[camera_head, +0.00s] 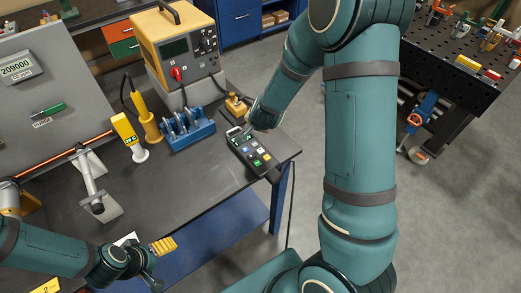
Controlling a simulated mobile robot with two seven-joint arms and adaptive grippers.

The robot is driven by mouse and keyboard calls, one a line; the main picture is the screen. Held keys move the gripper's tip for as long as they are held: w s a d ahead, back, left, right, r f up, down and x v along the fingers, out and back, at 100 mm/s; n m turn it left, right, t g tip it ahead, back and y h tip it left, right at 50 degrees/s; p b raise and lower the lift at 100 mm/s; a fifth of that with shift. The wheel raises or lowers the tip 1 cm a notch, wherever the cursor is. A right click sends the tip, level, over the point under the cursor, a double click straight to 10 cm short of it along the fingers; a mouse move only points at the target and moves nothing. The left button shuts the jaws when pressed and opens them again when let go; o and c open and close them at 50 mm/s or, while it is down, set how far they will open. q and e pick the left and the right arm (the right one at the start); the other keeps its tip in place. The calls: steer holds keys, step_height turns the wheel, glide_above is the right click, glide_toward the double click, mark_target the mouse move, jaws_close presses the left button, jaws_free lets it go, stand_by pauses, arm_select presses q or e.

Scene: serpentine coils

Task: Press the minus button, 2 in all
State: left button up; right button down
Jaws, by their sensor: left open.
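A dark control box (267,171) with several coloured buttons lies near the right front corner of the dark workbench (190,195). White, blue, yellow and green buttons show; the signs on them are too small to read, so I cannot tell which is minus. My right arm comes down from the top, and its hand end (243,131) is over the far end of the box, partly covering it. Whether it touches a button, and its fingers, cannot be made out. My left gripper (153,274) is open at the lower left, off the bench's front edge, well away from the box.
A blue rack (188,137) and a yellow tester (180,55) stand behind and left of the box. A yellow handheld tool (146,120) and a metal stand (92,180) are farther left. Bare bench lies left of the box.

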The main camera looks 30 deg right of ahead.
mark_target(257, 144)
steer(key=shift+f+b, duration=4)
steer(key=shift+f, duration=0.4)
steer(key=shift+f, duration=0.15)
steer(key=shift+f+b, duration=0.3)
steer(key=shift+b, duration=0.1)
steer(key=shift+f+b, duration=0.3)
steer(key=shift+f, duration=0.05)
steer(key=shift+r, duration=0.1)
steer(key=shift+r+p, duration=0.75)
step_height(257, 144, up, 5)
steer(key=p, duration=0.4)
steer(key=shift+p, duration=0.4)
